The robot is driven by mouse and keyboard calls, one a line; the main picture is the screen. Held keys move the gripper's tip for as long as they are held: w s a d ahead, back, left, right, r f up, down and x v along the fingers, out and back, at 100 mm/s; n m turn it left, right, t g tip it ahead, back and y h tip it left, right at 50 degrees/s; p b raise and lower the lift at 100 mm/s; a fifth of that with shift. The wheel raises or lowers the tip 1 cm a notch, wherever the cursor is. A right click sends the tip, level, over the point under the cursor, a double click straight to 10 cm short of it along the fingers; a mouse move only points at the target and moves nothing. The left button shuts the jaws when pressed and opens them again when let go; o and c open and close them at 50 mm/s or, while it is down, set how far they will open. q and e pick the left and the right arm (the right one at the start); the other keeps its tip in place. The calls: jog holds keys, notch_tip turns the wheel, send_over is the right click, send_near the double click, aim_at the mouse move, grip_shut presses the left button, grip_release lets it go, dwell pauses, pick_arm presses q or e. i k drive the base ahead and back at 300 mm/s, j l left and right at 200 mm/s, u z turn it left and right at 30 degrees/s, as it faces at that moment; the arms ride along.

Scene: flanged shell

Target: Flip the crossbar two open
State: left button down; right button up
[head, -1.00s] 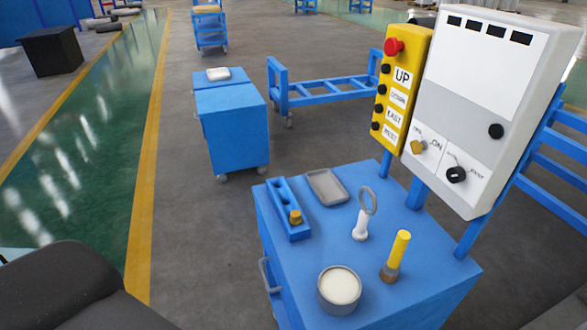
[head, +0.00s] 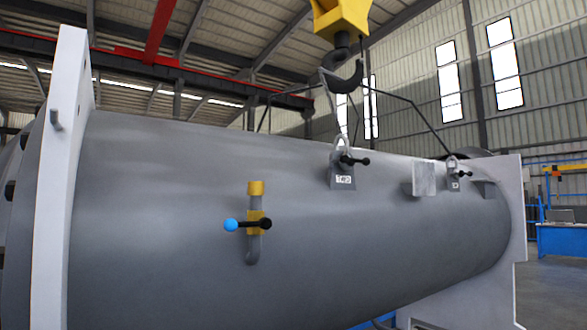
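A large grey flanged shell (head: 170,190) lies across the head view. A lug with a white label that seems to read "TWO" (head: 343,180) stands on its upper side. A dark crossbar with black ball ends (head: 354,161) sits at this lug, just below a metal shackle (head: 342,142). A smaller lug with a similar crossbar (head: 462,174) is farther right; its label is too small to read. A third crossbar, with one blue and one black end (head: 234,224), crosses a yellow-banded upright fitting on the shell's near side. Neither gripper is in view.
A yellow crane block with a dark hook (head: 347,73) hangs above the shell, with sling lines running down from it. A white flange plate (head: 62,170) rises at the left. A pale end plate (head: 515,210) stands at the right. A blue bench (head: 562,240) is behind it.

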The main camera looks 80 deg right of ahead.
aim_at(358, 161)
jog(key=z, duration=2.85)
jog(key=u, duration=0.7)
jog(key=i+l+u, duration=0.1)
jog(key=l+u, duration=0.15)
jog(key=i+l+u, duration=0.1)
jog(key=l+u, duration=0.2)
jog(key=i+l+u, duration=0.1)
jog(key=l+u, duration=0.15)
jog(key=i+l+u, duration=0.1)
jog(key=l, duration=0.65)
jog(key=l+u, duration=0.1)
jog(key=l, duration=0.6)
jog(key=i, duration=0.05)
